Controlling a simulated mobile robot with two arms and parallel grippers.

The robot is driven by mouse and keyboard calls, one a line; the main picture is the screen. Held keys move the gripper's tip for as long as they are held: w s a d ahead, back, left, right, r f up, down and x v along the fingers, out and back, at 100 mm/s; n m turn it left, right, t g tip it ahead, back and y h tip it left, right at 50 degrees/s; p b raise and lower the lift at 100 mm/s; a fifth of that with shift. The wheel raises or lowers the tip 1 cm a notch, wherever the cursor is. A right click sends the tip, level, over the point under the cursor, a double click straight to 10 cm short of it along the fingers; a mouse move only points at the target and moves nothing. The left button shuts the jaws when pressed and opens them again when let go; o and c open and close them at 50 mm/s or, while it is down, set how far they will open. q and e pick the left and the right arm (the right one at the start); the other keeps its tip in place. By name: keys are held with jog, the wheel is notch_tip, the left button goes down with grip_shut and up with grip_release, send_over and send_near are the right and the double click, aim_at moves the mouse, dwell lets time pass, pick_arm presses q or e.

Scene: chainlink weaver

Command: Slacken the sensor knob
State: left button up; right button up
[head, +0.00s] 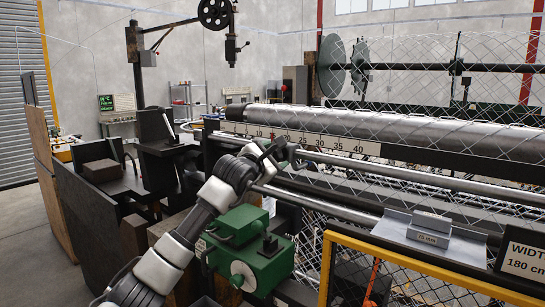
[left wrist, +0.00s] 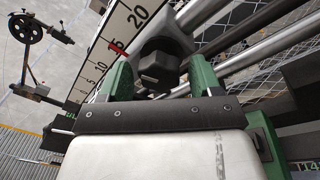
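The sensor knob (left wrist: 158,66) is a dark faceted knob on a rounded dark grey housing (left wrist: 165,45), beside the white measuring scale. My left gripper (left wrist: 162,72) has its two green fingers on either side of the knob, and gaps show between the knob and the fingers. The left gripper is open. In the head view my left gripper (head: 279,151) is at the rail in front of the scale, and it and the arm largely hide the knob. My right gripper is in neither view.
The scale (head: 330,145) with a red mark runs along the machine; it also shows in the left wrist view (left wrist: 120,45). Steel rails (head: 330,204) lie near the gripper. A green motor box (head: 250,248) sits below my arm. A yellow-framed mesh guard (head: 400,262) stands at the front right.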

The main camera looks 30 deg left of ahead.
pick_arm(q)
jog(key=c, duration=0.8)
